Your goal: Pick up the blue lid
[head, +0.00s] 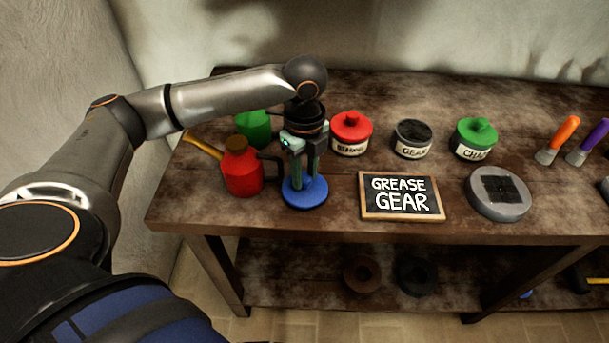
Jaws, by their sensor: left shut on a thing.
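The blue lid (304,194) is a round disc near the front left of the workbench, right of a red oil can. My left gripper (304,174) points straight down over it, its fingers shut on the lid's upper middle part. The fingers hide that part. I cannot tell whether the lid rests on the bench or hangs just above it. My right gripper is not in view.
A red oil can (241,172) stands close left of the gripper, with a green can (254,128) behind. A red-lidded jar (351,136), an open jar marked GEAR (412,140) and a green-lidded jar (475,140) line the back. A "GREASE GEAR" board (401,197) and grey round device (499,194) lie right.

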